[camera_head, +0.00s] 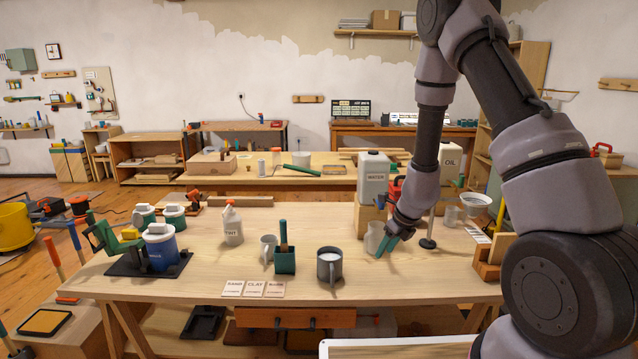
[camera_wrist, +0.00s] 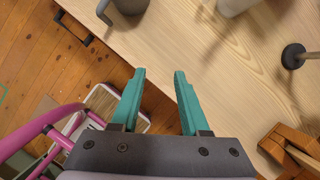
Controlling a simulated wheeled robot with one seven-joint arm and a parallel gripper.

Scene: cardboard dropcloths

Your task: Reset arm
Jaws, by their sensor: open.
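My gripper (camera_head: 387,243) hangs over the right half of the near wooden table (camera_head: 420,285), with its teal fingers pointing down. In the wrist view the two fingers (camera_wrist: 158,78) are apart with nothing between them, above the table's edge and the floor. A grey mug (camera_head: 329,267) stands on the table to the left of my gripper in the head view. A clear jar (camera_head: 374,238) stands close beside or behind the fingers; I cannot tell whether they touch.
A WATER container (camera_head: 373,178) stands behind the gripper. A wooden block piece (camera_head: 489,262) is at right. The table's front right is clear.

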